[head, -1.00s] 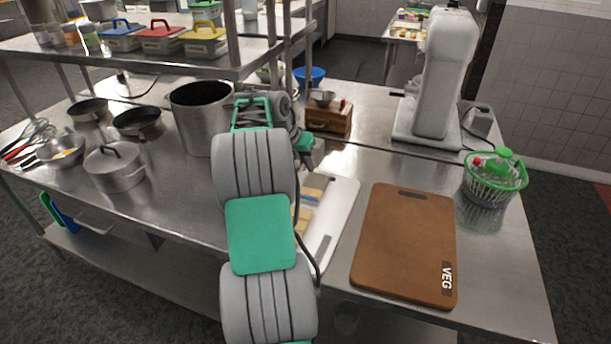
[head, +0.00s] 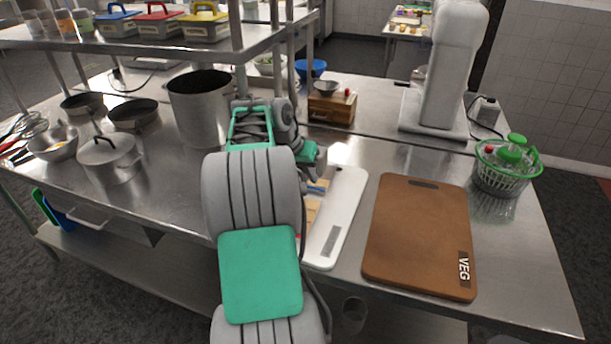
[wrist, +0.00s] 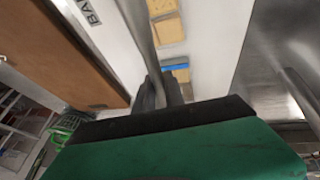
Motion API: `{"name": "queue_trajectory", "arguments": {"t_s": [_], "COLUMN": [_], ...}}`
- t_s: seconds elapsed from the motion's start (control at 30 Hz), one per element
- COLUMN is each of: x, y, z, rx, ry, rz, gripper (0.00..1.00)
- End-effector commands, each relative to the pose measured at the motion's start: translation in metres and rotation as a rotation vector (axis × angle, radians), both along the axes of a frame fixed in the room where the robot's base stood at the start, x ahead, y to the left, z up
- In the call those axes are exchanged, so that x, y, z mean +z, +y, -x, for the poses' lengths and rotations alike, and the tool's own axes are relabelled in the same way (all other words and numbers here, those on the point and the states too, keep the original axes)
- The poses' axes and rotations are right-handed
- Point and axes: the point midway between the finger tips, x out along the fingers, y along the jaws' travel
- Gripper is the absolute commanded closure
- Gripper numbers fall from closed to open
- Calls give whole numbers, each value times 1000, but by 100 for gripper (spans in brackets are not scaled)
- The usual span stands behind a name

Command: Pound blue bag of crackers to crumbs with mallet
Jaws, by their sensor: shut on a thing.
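The bag of crackers shows as tan squares (wrist: 168,28) with a blue strip (wrist: 176,67) on a white board (head: 345,215). In the head view, its blue strip (head: 318,186) shows beside my arm, which hides part of the bag. My gripper (wrist: 160,95) is over the board by the blue-strip end of the bag, shut on a long grey bar that looks like the mallet's handle. The bar runs up out of the wrist view, across the board and beside the crackers. The mallet's head is not visible. I cannot tell whether the bar touches the bag.
A brown VEG board (head: 420,235) lies right of the white board, near the counter's front edge. A green salad spinner (head: 505,168), a white mixer (head: 440,80), a wooden box (head: 332,107) and a tall pot (head: 200,110) stand around. Bare counter lies behind the brown board.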

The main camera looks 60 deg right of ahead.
Motion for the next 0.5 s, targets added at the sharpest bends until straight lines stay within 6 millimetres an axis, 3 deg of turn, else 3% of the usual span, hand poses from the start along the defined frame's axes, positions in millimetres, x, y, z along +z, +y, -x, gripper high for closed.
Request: {"name": "queue_trajectory", "arguments": {"t_s": [0.23,0.5], "x": [-3,-39], "y": [0,0], "z": [-1,-1], "rx": [2,4], "ry": [-1,-1], "rz": [2,1], "gripper": [100,100]}}
